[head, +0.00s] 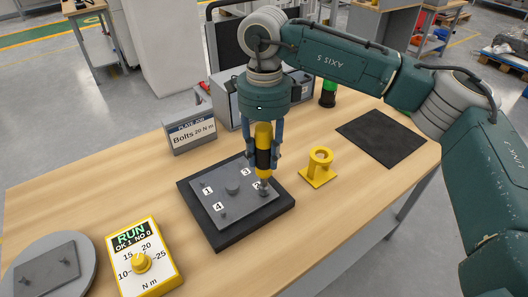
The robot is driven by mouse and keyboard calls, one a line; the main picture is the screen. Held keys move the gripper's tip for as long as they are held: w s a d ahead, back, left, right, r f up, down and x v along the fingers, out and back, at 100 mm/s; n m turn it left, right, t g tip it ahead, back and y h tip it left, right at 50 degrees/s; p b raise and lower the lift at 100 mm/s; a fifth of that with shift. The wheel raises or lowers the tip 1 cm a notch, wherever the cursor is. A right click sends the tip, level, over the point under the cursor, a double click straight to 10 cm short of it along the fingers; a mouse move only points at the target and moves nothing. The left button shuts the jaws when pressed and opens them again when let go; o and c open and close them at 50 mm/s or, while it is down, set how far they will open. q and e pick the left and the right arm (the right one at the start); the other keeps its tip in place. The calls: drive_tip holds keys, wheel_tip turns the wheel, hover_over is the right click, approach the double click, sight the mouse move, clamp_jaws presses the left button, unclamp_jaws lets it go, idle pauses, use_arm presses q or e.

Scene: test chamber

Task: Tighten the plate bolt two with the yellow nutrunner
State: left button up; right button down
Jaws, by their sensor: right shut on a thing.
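My right gripper (276,150) is shut on the yellow nutrunner (263,137), a yellow tool with a black band, held upright. The nutrunner's tip is down at the bolt by label 2 (263,187) on the grey plate (232,206); whether it is fully seated I cannot tell. The plate lies on a black base and has small bolts at labels 1, 3 and 4 and a round knob in its middle. A yellow torque box (146,258) at the front left reads RUN, OK 1, NO 0, with its dial near 15 to 20. My left gripper is not in view.
A yellow holder (319,168) stands empty right of the plate. A sign (190,134) reading "Bolts 20 N m" stands behind it. A black mat (381,137) lies at the right. A round grey stand with a plate (47,269) is at the lower left.

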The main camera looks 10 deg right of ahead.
sight(264, 127)
drive_tip(key=shift+f+b, duration=0.1)
drive_tip(key=shift+b, duration=0.4)
idle(0.9)
drive_tip(key=shift+r+p, duration=2)
drive_tip(key=shift+r, duration=1.55)
